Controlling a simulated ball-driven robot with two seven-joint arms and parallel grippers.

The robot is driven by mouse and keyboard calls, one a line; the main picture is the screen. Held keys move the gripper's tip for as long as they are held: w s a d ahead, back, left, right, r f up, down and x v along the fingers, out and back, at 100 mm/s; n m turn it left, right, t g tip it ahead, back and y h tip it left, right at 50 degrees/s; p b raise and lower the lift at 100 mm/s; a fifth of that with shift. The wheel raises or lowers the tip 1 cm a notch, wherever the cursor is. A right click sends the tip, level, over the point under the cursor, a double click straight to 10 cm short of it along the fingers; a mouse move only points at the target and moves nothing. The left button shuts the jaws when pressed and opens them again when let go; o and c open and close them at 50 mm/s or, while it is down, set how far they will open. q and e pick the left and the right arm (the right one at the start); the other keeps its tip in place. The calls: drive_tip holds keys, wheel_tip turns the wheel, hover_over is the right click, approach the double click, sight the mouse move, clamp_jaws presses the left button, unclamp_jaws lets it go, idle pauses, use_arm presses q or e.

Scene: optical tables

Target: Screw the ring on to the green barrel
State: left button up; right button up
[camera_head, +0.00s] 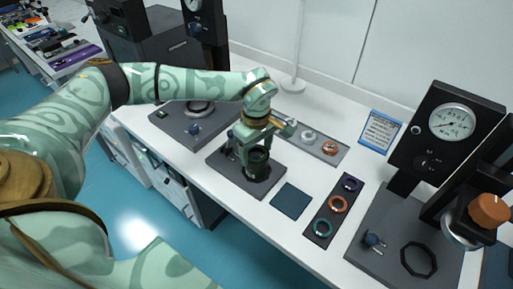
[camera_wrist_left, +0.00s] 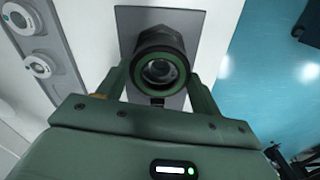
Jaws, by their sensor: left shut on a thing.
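A dark barrel (camera_head: 257,167) stands upright on a dark base plate (camera_head: 225,163) in the head view. My left gripper (camera_head: 257,150) is over it, pointing down, with its fingers around a dark green ring at the barrel's top. In the left wrist view the green ring (camera_wrist_left: 160,72) sits between the two fingertips, in line with the dark barrel (camera_wrist_left: 158,38) and circling a dark glassy opening. My left gripper is shut on this ring. The threads are hidden, so I cannot tell how far it is seated. My right gripper is not in view.
A dark tray (camera_head: 313,241) holds purple, orange and teal rings. A blue-grey mat (camera_head: 291,201) lies nearby. A gauge stand (camera_head: 443,125) rises at the right.

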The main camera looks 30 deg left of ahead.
use_arm(q)
drive_tip(key=shift+p, duration=0.5)
idle(0.9)
drive_tip(key=shift+f+p, duration=0.3)
drive_tip(key=shift+f, duration=0.2)
idle(1.1)
drive_tip(key=m+p, duration=0.1)
drive_tip(key=m, duration=0.1)
drive_tip(key=m+p, duration=0.1)
drive_tip(key=m, duration=0.1)
drive_tip(key=shift+r, duration=0.3)
drive_tip(key=m+p, duration=0.1)
drive_tip(key=m, duration=0.3)
drive_tip(key=shift+m+p, duration=0.35)
drive_tip(key=shift+m, duration=0.05)
drive_tip(key=m+p, duration=0.1)
drive_tip(key=m, duration=0.3)
drive_tip(key=shift+f, duration=0.15)
drive_tip(key=m, duration=0.4)
drive_tip(key=shift+f, duration=0.2)
drive_tip(key=o, duration=1.1)
drive_tip(key=shift+c, duration=1.1)
